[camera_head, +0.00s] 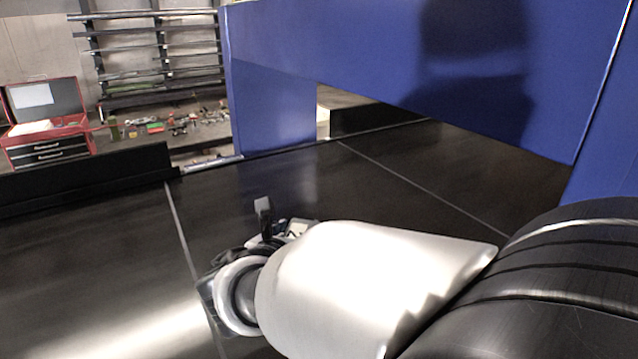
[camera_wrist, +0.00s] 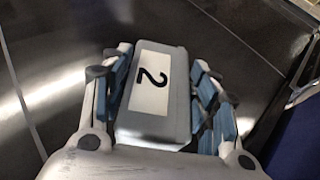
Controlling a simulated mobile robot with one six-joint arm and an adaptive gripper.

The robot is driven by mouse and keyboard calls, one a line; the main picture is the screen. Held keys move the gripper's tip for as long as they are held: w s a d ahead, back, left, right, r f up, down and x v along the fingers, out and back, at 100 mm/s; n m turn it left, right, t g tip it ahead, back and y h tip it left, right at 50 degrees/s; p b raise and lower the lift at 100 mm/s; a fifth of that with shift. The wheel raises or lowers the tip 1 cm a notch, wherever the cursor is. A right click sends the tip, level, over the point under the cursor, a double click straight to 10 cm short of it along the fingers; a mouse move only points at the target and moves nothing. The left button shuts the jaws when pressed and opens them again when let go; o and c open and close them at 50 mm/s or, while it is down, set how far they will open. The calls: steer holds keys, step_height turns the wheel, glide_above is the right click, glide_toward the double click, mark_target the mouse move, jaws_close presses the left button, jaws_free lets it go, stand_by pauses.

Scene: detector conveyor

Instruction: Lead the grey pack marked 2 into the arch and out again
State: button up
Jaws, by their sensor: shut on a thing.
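The grey pack (camera_wrist: 178,118) with a white label reading 2 lies between the fingers of my gripper (camera_wrist: 160,85) in the wrist view. My gripper is shut on it, with blue-grey pads along both long sides. In the head view my gripper (camera_head: 265,222) is over the black conveyor, left of the arch opening, and the pack is mostly hidden by my wrist. The blue arch (camera_head: 272,108) spans the conveyor at the upper right, its opening under the wide blue beam. I cannot tell whether the pack touches the belt.
The black conveyor belt (camera_head: 90,240) is bare to the left and inside the arch. A low black side wall (camera_head: 90,178) edges it at the far left. Behind stand a red toolbox (camera_head: 48,145), a bench with small parts (camera_head: 180,125) and a metal rack (camera_head: 150,45).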

steer(key=shift+d+r, duration=0.3)
steer(key=shift+d, duration=0.35)
steer(key=w+d+b, duration=0.2)
steer(key=w+d, duration=0.9)
steer(key=d, duration=0.5)
steer(key=w+d+b, duration=0.3)
steer(key=w+d, duration=0.7)
steer(key=d, duration=0.6)
steer(key=s+a+p, duration=0.1)
steer(key=s+a, duration=0.6)
steer(key=a, duration=0.4)
steer(key=s+a+p, duration=0.2)
steer(key=s+a, duration=0.5)
steer(key=a, duration=0.4)
steer(key=s+a+p, duration=0.2)
steer(key=s+a, duration=0.5)
steer(key=a, duration=0.4)
steer(key=shift+s+a+f, duration=0.1)
steer(key=shift+s+a, duration=0.15)
steer(key=shift+s, duration=0.05)
